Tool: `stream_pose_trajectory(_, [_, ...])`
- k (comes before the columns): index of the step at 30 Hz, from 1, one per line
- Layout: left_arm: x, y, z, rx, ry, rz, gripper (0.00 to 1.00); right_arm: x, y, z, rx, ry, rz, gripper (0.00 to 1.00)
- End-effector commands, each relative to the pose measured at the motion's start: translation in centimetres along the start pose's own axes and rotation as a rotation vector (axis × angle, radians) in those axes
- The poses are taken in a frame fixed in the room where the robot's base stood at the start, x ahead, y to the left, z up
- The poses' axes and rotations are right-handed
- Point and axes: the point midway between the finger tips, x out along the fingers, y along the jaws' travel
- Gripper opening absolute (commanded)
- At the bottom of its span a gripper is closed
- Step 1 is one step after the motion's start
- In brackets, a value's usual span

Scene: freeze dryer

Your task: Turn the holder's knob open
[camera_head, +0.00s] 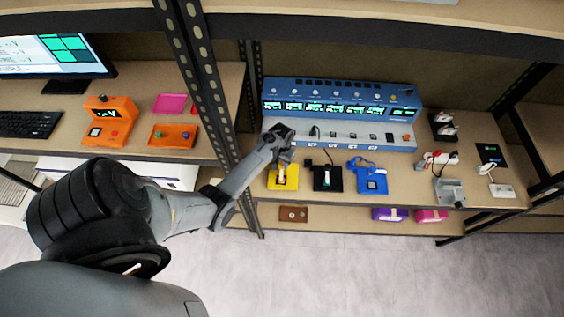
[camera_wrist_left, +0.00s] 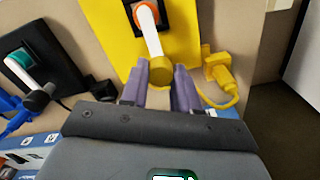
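A yellow holder (camera_head: 283,177) lies near the front edge of the middle bench in the head view. In the left wrist view the yellow holder (camera_wrist_left: 192,28) fills the upper middle and carries a white, orange-edged handle (camera_wrist_left: 150,35). A round yellow knob (camera_wrist_left: 160,72) sits at the handle's near end. My left gripper (camera_head: 284,152) is at the holder's back side. In the left wrist view the fingertips of my left gripper (camera_wrist_left: 160,80) are apart, one on each side of the knob. Whether they touch it I cannot tell. My right gripper is not in view.
A black holder (camera_head: 327,178) and a blue holder (camera_head: 369,180) stand to the right. A blue and white machine (camera_head: 340,110) with several displays stands behind. A yellow plug (camera_wrist_left: 220,72) with a cord is close to the right finger. A dark rack post (camera_head: 205,85) rises left.

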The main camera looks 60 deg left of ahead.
Motion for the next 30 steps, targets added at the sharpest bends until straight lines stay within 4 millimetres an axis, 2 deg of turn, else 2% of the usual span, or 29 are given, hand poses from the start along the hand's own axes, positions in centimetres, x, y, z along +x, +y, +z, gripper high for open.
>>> stream_pose_trajectory(1, [0.0, 0.0, 0.0, 0.000, 0.000, 0.000, 0.11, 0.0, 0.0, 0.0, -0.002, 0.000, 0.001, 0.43])
stream_pose_trajectory(3, [0.0, 0.0, 0.0, 0.000, 0.000, 0.000, 0.00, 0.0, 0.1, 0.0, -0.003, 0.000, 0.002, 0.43])
stream_pose_trajectory(14, [-0.2, 0.0, 0.0, -0.054, -0.001, 0.000, 0.00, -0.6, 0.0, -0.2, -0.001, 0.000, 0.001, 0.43])
stream_pose_trajectory(20, [-0.3, 0.0, 0.0, -0.174, -0.002, 0.001, 0.00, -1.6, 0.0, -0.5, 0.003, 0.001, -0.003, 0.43])
stream_pose_trajectory(30, [-0.2, 0.1, 0.0, -0.484, -0.002, 0.002, 0.00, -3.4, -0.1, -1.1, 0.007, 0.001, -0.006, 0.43])
